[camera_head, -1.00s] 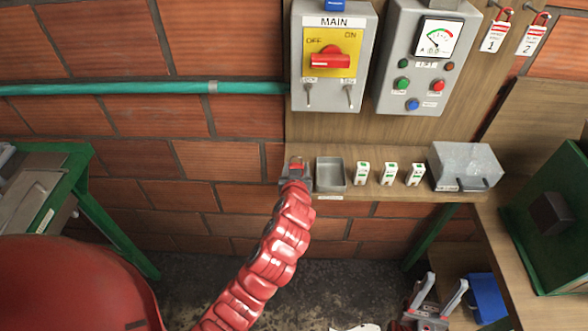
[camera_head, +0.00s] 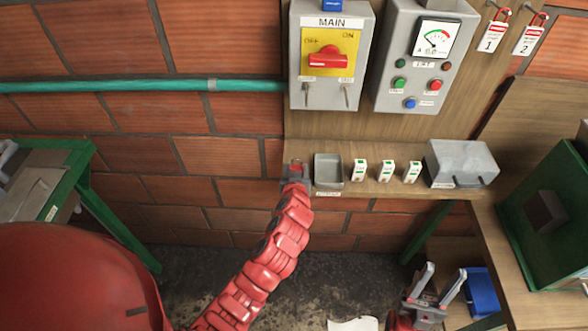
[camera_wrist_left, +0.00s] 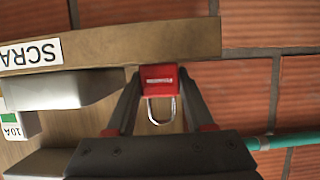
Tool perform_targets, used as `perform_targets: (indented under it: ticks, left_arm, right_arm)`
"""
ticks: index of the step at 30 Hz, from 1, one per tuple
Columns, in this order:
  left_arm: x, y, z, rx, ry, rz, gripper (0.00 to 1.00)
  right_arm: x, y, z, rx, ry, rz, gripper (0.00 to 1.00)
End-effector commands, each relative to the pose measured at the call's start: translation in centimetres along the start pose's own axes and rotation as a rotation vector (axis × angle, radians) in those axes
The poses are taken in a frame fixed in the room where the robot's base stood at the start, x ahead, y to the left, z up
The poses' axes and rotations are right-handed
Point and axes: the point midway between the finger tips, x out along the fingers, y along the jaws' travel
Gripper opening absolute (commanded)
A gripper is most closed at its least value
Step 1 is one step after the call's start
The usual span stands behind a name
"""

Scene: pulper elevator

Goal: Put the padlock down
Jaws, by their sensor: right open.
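The red padlock (camera_wrist_left: 160,80) sits between the fingertips of my left gripper (camera_wrist_left: 160,74) in the left wrist view, its silver shackle toward the palm. Both fingers appear to press its sides. In the head view my left gripper (camera_head: 297,170) is at the left end of the wooden shelf (camera_head: 400,188), left of the grey tray (camera_head: 328,170); the padlock shows only as a small bit there. I cannot tell whether the padlock touches the shelf. My right gripper (camera_head: 440,284) is open and empty, low at the right.
Several small white breakers (camera_head: 386,171) and a grey metal box (camera_head: 460,163) stand on the shelf right of the tray. The MAIN switch box (camera_head: 331,85) and a meter panel (camera_head: 400,102) hang above. Two tagged red padlocks (camera_head: 496,35) hang upper right.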

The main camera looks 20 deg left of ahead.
Motion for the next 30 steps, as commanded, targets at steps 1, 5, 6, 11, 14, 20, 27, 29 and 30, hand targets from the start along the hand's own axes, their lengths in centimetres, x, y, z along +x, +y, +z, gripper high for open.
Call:
perform_targets:
  ticks: [1,5,6,11,14,20,27,29,30]
  left_arm:
    - [0.0,0.0,-0.1,0.000,0.000,0.000,0.63]
    - [0.0,0.0,-0.1,0.000,0.000,0.000,0.82]
    - [0.0,0.0,-0.1,0.000,0.000,0.000,0.82]
    - [0.0,0.0,-0.1,0.000,0.000,0.000,0.82]
    - [-0.1,0.0,-0.2,0.000,0.000,0.000,0.82]
    - [-1.2,0.0,-0.1,0.000,0.000,0.000,0.82]
    - [-5.0,0.0,0.0,0.001,0.001,0.002,0.82]
    - [-6.0,0.1,-0.1,-0.001,0.003,0.004,0.82]
    - [-6.7,0.1,0.0,-0.001,0.002,0.003,0.82]
  right_arm:
    - [0.1,0.0,0.0,0.000,0.000,0.000,0.48]
    - [0.1,0.0,0.0,0.000,0.000,0.000,0.48]
    - [0.1,0.0,0.0,0.000,0.000,0.000,0.48]
    - [0.1,0.0,0.0,0.000,0.000,0.000,0.48]
    - [0.3,0.0,-0.1,0.000,0.000,0.000,0.48]
    - [-0.2,0.0,0.0,0.000,0.000,0.000,0.48]
    - [-1.9,-0.1,0.3,0.000,0.000,0.000,0.48]
    - [-2.3,-0.1,0.4,0.000,0.000,0.000,0.48]
    - [-2.6,-0.1,0.4,0.000,0.000,0.000,0.48]
